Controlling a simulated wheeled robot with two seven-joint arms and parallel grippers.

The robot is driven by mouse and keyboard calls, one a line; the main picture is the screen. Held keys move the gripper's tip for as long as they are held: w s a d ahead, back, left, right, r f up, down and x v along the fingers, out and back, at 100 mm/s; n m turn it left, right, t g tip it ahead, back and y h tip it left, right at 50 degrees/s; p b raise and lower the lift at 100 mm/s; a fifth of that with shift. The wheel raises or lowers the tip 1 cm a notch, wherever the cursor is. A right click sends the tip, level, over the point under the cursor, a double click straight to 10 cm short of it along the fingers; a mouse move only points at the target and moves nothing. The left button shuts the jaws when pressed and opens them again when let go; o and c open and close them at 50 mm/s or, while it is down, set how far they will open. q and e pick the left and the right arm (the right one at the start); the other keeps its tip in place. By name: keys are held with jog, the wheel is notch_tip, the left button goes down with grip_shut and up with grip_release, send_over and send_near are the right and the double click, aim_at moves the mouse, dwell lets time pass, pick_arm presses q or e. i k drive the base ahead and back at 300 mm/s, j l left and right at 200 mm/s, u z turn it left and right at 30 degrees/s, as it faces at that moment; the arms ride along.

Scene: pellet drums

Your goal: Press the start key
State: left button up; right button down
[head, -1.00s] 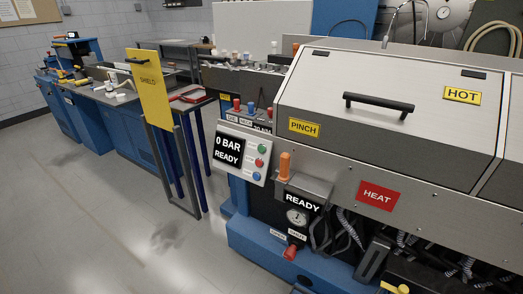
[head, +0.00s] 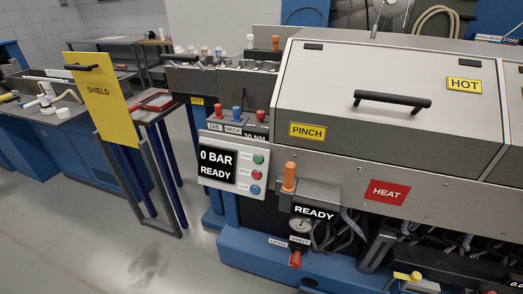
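The control panel (head: 233,170) is a pale tilted box on the front of the blue machine. Its black display (head: 216,164) reads "0 BAR READY". A column of three round keys runs down its right side: green (head: 258,158), red (head: 256,174) and blue (head: 254,190). The small labels beside the keys are too small to read surely; the one by the green key looks like "START". Nothing touches the panel. Neither of my grippers is in view.
A yellow SHIELD plate (head: 105,97) on a dark stand is left of the panel. An orange handle (head: 289,177) and a small READY display (head: 314,212) sit right of it. The hood (head: 390,95) is marked HOT and PINCH. Grey floor (head: 90,240) is clear at front left.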

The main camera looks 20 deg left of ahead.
aim_at(257, 159)
jog(key=i+j+z, duration=0.1)
jog(key=j, duration=1.85)
jog(key=i+z, duration=0.05)
